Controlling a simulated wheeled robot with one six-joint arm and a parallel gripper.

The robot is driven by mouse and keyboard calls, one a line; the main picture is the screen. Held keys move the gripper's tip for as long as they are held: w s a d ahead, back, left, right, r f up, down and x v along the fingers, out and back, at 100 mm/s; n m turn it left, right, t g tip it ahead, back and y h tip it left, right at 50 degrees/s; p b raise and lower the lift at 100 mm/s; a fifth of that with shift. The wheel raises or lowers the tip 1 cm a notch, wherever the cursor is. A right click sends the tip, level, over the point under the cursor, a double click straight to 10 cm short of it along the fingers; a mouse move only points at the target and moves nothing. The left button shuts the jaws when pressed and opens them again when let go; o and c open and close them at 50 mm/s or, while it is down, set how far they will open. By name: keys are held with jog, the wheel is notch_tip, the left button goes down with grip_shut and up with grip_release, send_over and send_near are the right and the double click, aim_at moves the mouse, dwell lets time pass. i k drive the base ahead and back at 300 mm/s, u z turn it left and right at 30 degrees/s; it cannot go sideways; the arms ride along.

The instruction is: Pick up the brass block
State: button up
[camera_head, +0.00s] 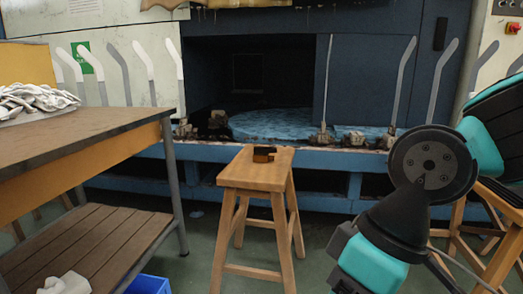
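A small dark brown, brass-toned block (263,154) lies on the top of a wooden stool (240,178) in the middle of the head view. It looks like the brass block, but it is too small to make out in detail. It sits toward the back of the stool top, with bare wood in front of it. Links of my arm, black and teal, fill the right side of the view, apart from the stool. My gripper is not in view.
A workbench (60,145) with a pile of pale socks (35,98) stands at the left, a blue bin (148,285) below it. A blue machine (300,160) with upright sock boards (402,80) stands behind the stool. Another wooden stool (500,255) is at the right.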

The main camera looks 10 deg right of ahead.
aim_at(264, 158)
jog(key=k, duration=0.45)
jog(key=z, duration=0.55)
jog(key=i, duration=2.05)
jog(key=u, duration=1.55)
